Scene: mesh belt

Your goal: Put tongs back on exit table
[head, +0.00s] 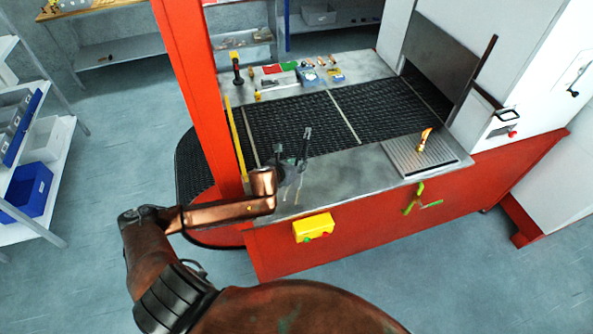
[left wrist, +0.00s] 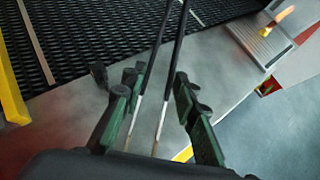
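The tongs show in the left wrist view as two long thin arms, black (left wrist: 177,45) far from the camera and silvery near it. They run between the fingers of my left gripper (left wrist: 162,95). The green fingers are apart, with a gap to the tongs on both sides, so I see no grip. In the head view my left gripper (head: 291,160) is low over the front left part of the grey metal table (head: 335,180), beside the black mesh belt. The tongs are hard to make out there. My right gripper is not in view.
The black mesh belt (head: 378,108) runs into a white machine (head: 545,60). A ridged plate (head: 405,160) with a small brush-like item (head: 424,139) lies right. A red post (head: 197,80) stands left of my gripper. A yellow button box (head: 314,227) hangs on the front.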

